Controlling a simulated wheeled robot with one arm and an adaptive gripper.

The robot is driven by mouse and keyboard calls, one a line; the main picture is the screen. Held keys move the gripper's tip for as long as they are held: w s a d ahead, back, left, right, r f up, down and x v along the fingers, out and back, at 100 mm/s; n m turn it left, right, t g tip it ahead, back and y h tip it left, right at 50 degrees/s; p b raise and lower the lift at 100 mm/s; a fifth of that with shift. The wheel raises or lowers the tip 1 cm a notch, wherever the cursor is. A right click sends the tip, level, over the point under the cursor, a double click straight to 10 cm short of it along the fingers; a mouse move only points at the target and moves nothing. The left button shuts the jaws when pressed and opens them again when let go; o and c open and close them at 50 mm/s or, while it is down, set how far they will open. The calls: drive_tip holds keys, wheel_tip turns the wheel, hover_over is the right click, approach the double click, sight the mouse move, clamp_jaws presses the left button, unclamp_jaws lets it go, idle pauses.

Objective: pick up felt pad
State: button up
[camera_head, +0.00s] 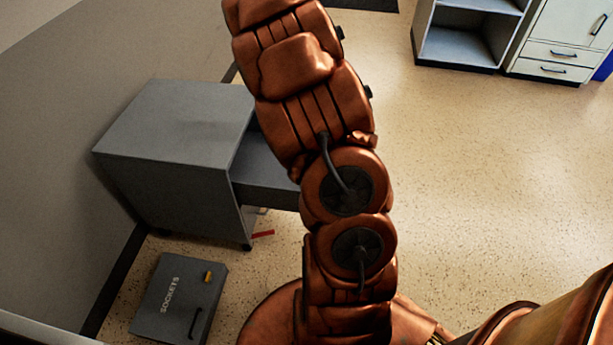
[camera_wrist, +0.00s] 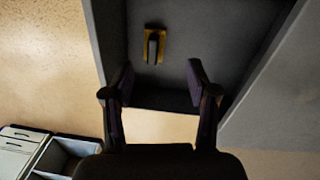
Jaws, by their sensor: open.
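I cannot make out a thing that is surely the felt pad in either view. In the wrist view, a small yellow U-shaped piece with a dark middle (camera_wrist: 154,45) lies on a dark grey surface (camera_wrist: 215,40) between grey side panels; I cannot tell what it is. My gripper (camera_wrist: 157,80) is open, its two dark fingers apart with nothing between them. In the picture, the yellow piece is just beyond the fingertips, between their lines; it is not held. In the head view my arm fills the middle and my gripper does not show.
A grey desk-like unit (camera_head: 175,125) stands left of my arm. A grey case marked SOCKETS (camera_head: 176,290) lies on the floor before it, near a small red piece (camera_head: 263,234). A grey open shelf (camera_head: 465,45) and a white drawer cabinet (camera_head: 563,45) stand at the back right. Floor at right is clear.

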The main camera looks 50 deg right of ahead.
drive_tip(key=shift+m+t, duration=0.3)
drive_tip(key=shift+m, duration=0.5)
drive_tip(key=w+d+f+b, duration=0.1)
drive_tip(key=d+f+b, duration=0.1)
drive_tip(key=f, duration=0.3)
drive_tip(key=w+d+f+b, duration=0.1)
drive_tip(key=d+f+b, duration=0.1)
drive_tip(key=d+f, duration=0.2)
drive_tip(key=w+d+f+b, duration=0.1)
drive_tip(key=d+f+b, duration=0.1)
drive_tip(key=f, duration=0.6)
drive_tip(key=shift+w+d, duration=0.1)
drive_tip(key=shift+d, duration=0.55)
drive_tip(key=shift+f+b, duration=1.1)
drive_tip(key=shift+f, duration=2.7)
clamp_jaws()
